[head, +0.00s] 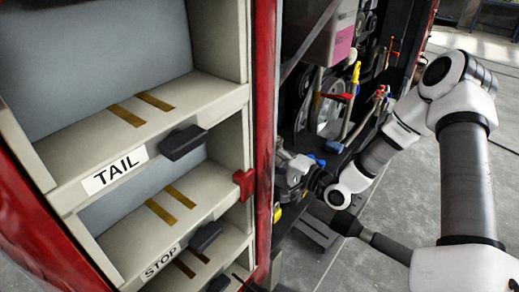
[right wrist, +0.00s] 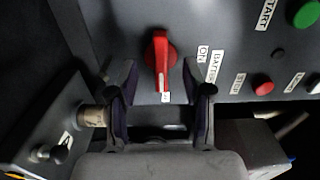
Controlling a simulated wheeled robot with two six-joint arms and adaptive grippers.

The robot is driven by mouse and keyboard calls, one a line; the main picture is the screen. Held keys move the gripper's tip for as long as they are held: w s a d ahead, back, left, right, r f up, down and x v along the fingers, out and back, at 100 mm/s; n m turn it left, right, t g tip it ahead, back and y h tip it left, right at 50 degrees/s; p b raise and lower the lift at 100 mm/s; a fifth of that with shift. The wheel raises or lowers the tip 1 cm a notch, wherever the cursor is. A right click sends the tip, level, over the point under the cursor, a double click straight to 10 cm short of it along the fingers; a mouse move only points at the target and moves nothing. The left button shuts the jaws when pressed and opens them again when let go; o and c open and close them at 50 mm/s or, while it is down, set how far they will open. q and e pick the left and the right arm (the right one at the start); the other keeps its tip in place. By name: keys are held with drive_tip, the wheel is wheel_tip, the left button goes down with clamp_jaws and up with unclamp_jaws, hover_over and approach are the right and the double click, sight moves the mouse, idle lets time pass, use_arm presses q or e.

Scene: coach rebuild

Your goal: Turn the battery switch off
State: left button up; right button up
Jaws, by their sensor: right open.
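The battery switch (right wrist: 160,62) is a red rotary knob on a dark panel in the right wrist view. Its handle points down in the picture, and its lower end with a pale mark is by a small white label too small to read. An "ON" label (right wrist: 203,54) and a "BATTERY" label (right wrist: 213,67) are to its right. My right gripper (right wrist: 160,78) is open, with one finger on each side of the knob's lower part and gaps visible. In the head view my right gripper (head: 317,182) reaches into the bay, and the knob cannot be made out. My left gripper is not in view.
Shelves labelled TAIL (head: 115,169) and STOP (head: 161,263) fill the left.

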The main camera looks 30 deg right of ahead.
drive_tip(key=p+v, duration=0.5)
drive_tip(key=v, duration=0.2)
drive_tip(key=shift+s, duration=0.2)
